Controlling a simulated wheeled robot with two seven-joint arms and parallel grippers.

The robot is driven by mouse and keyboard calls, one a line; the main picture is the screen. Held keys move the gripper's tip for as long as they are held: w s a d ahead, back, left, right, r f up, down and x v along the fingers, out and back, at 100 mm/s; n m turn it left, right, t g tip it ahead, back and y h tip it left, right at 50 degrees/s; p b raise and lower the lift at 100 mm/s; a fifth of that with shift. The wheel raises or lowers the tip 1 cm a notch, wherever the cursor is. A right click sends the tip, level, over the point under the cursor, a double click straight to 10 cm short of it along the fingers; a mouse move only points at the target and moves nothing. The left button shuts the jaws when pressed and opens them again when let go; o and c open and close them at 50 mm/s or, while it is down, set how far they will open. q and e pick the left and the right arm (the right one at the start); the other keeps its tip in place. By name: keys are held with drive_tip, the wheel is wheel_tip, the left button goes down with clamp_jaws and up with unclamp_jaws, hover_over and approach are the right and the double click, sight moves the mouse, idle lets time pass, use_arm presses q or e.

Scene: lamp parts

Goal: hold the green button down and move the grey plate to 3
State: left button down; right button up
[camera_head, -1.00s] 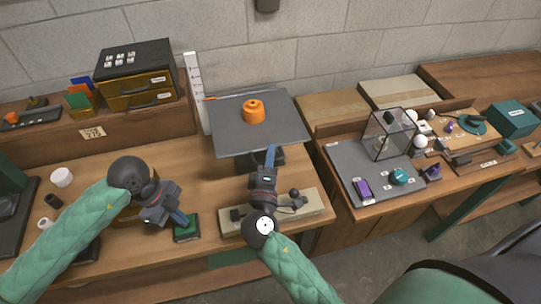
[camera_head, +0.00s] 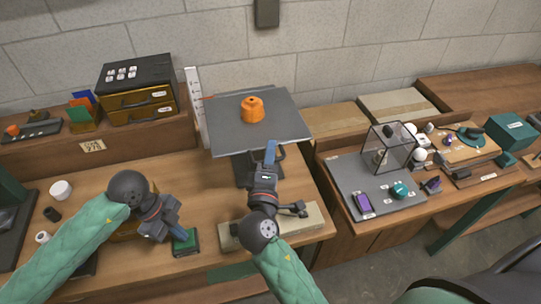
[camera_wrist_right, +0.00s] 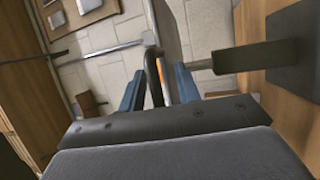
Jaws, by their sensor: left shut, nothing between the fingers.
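The grey plate (camera_head: 285,110) sits level on a dark column (camera_head: 243,168), with an orange knobbed weight (camera_head: 252,109) on top. A white scale (camera_head: 195,105) stands at its left, with a thin red pointer near its upper part; its numbers are too small to read. My left gripper (camera_head: 182,235) is shut and points down at the green button (camera_head: 187,244), its tips on or just over it. My right gripper (camera_head: 270,153) is at the plate's front edge. In the right wrist view its blue fingers (camera_wrist_right: 158,88) stand apart, with a dark handle bar (camera_wrist_right: 152,72) between them and gaps visible.
A pale block (camera_head: 300,219) with a dark lever lies under my right arm. A drawer box (camera_head: 137,88) stands at the back left. A second bench at right holds a grey mat (camera_head: 350,180), a glass case (camera_head: 388,148) and small parts.

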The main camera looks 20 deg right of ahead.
use_arm(q)
drive_tip(key=shift+s+f, duration=0.1)
drive_tip(key=shift+f, duration=0.2)
use_arm(e)
drive_tip(key=shift+f, duration=0.1)
drive_tip(key=v, duration=0.7)
drive_tip(key=shift+s, duration=0.3)
use_arm(q)
drive_tip(key=shift+r, duration=0.1)
use_arm(e)
drive_tip(key=shift+a, duration=0.1)
